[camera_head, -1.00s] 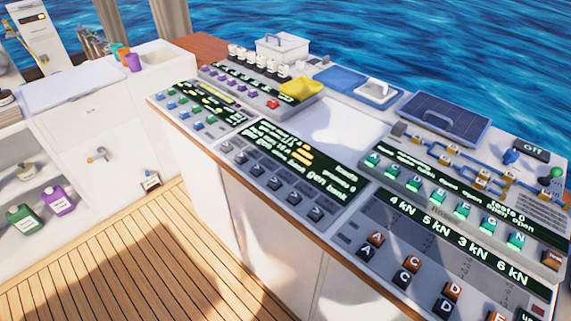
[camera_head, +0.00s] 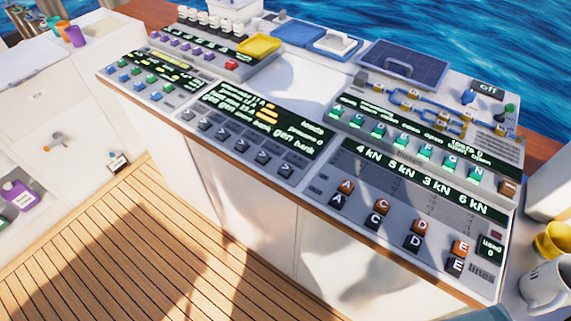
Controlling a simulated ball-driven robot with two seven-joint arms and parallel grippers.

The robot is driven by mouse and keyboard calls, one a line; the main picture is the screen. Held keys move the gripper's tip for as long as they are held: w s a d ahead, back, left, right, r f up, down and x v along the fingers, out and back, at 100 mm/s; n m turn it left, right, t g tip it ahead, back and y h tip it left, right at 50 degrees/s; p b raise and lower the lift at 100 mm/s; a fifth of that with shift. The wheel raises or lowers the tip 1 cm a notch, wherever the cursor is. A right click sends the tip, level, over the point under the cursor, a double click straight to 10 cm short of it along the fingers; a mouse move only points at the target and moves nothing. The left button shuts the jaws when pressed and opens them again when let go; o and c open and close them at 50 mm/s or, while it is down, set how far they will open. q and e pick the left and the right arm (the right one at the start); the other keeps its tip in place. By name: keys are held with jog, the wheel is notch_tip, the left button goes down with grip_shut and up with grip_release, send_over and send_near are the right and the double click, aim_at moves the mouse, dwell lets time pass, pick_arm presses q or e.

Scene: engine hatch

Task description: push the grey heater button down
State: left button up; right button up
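A row of several dark grey buttons (camera_head: 241,144) runs along the front of the middle panel, below a black display (camera_head: 262,120) with green text and yellow bars. The labels on these buttons are too small to read, so I cannot tell which one is the heater button. No button in this row is visibly pressed lower than the others.
To the right are a panel with orange and black lettered buttons (camera_head: 381,217) and a row of green buttons (camera_head: 402,140). A yellow tray (camera_head: 259,46) sits behind the row. A white mug (camera_head: 546,287) and yellow cup (camera_head: 554,240) stand at lower right. Wooden deck (camera_head: 130,240) lies in front.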

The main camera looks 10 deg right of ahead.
grip_shut()
jog(key=shift+d, duration=0.1)
dwell(1.4)
